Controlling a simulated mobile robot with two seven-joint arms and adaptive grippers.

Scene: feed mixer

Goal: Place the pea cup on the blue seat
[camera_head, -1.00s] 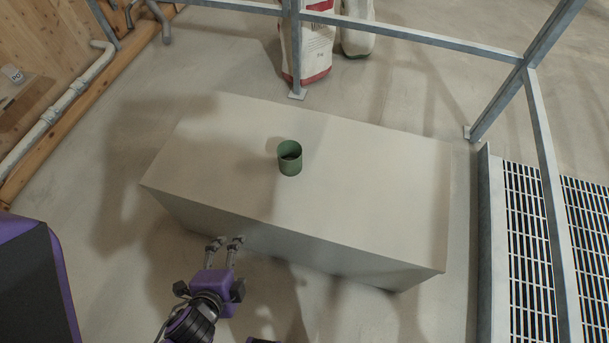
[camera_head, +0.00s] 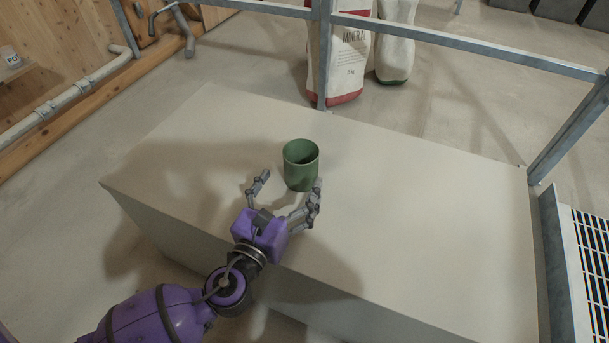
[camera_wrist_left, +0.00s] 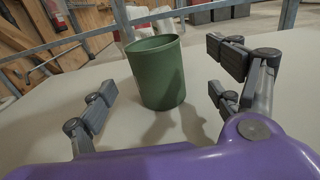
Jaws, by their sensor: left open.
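A green cup (camera_head: 301,166) stands upright on a large pale block (camera_head: 420,210). It also shows in the left wrist view (camera_wrist_left: 158,75), ahead of the palm and between the two sets of fingers. Its inside looks dark and I cannot tell what it holds. My left gripper (camera_head: 287,186) is open and empty, just on the near side of the cup. Its right finger reaches close beside the cup's lower edge; I cannot tell if they touch. No blue seat shows in these views. My right gripper is not in view.
Metal railing (camera_head: 450,50) runs behind the block. White mineral sacks (camera_head: 343,60) stand on the floor beyond it. A floor grating (camera_head: 592,255) lies at the right. The block's top is clear around the cup.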

